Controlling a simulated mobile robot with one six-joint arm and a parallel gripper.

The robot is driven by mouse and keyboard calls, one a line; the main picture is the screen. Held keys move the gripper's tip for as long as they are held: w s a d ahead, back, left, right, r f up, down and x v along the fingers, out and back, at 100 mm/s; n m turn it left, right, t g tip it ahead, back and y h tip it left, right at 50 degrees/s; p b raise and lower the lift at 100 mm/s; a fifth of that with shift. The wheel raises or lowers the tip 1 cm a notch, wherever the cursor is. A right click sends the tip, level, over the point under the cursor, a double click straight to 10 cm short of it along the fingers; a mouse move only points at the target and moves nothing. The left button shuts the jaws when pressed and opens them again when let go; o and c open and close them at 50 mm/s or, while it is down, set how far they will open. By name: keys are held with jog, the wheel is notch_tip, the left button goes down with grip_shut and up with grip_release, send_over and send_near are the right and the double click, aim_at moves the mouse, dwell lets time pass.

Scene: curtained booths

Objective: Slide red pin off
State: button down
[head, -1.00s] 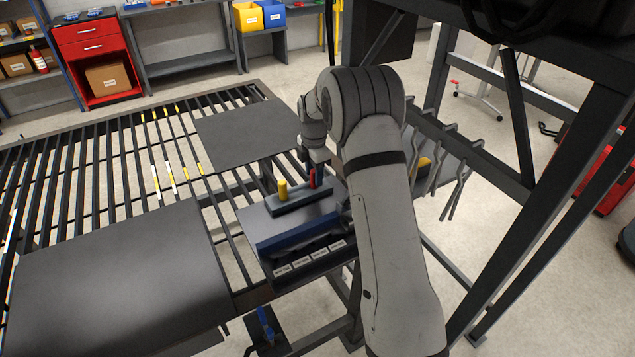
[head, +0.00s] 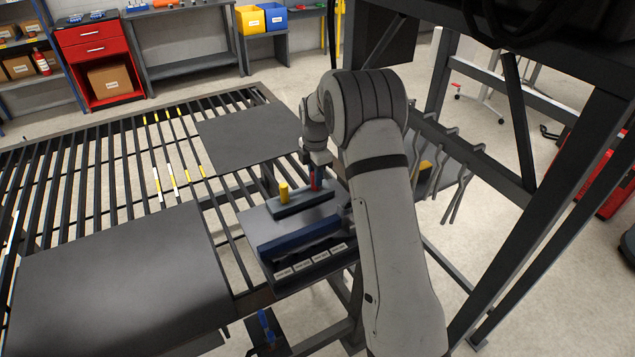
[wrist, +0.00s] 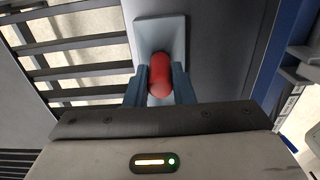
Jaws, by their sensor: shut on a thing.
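The red pin (head: 315,182) stands on the right part of a small dark block (head: 300,205) in the head view. In the wrist view the red pin (wrist: 160,76) lies between the two fingers of my gripper (wrist: 160,88), which is shut on it. In the head view my gripper (head: 316,172) points down over the pin from above, and its fingers partly cover it. A yellow pin (head: 283,191) stands upright to the left on the same block. The pin's lower end is hidden, so I cannot tell whether it still sits on a peg.
The block rests on a grey plate with a blue bar (head: 300,236) and a labelled rack (head: 312,262) in front. A slatted table (head: 100,170) with flat dark sheets (head: 115,270) extends left. A dark frame (head: 560,180) with hooks stands right.

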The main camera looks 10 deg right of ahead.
jog(key=shift+s+r+p, duration=0.15)
jog(key=shift+r+p, duration=1.35)
jog(key=shift+r, duration=1.35)
